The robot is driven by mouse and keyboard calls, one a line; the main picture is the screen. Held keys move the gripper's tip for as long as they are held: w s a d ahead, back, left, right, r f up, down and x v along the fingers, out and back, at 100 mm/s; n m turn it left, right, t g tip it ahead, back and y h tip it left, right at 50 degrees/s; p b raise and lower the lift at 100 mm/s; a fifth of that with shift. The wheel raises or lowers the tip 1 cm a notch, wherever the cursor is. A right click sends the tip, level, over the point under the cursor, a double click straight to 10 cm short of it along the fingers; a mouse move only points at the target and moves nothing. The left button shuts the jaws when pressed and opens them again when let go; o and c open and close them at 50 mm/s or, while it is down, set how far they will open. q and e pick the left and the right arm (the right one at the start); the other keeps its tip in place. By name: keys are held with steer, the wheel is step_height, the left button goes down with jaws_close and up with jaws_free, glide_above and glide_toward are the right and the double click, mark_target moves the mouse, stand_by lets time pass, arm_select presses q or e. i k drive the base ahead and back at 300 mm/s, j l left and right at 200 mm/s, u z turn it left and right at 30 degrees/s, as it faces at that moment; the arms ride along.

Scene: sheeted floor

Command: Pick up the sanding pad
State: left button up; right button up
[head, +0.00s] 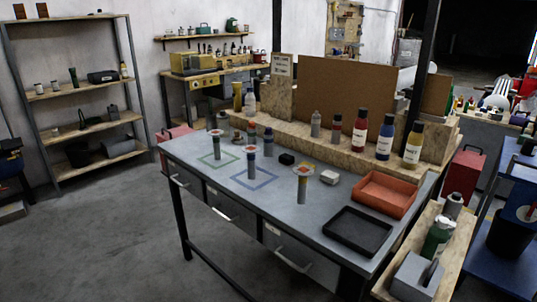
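No object is plainly recognisable as the sanding pad at this size. Two small blocks lie on the grey workbench (215,179): a black block (287,159) near the middle, and a pale grey block (330,177) to its right, near the red tray. I cannot tell which of them, if either, is the sanding pad. Neither of my grippers is in view.
Several upright cylinders, one with a disc-like top (303,171), stand on the bench near green and blue square outlines. A red tray (410,200) and black tray (333,225) sit at the right. Bottles (359,133) line the back ledge.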

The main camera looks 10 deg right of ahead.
mark_target(287, 159)
steer(key=i+j, duration=0.2)
steer(key=j, duration=0.15)
steer(key=i+j, duration=0.2)
steer(key=j, duration=0.15)
steer(key=i+j, duration=0.45)
steer(key=j, duration=0.25)
steer(key=z, duration=0.05)
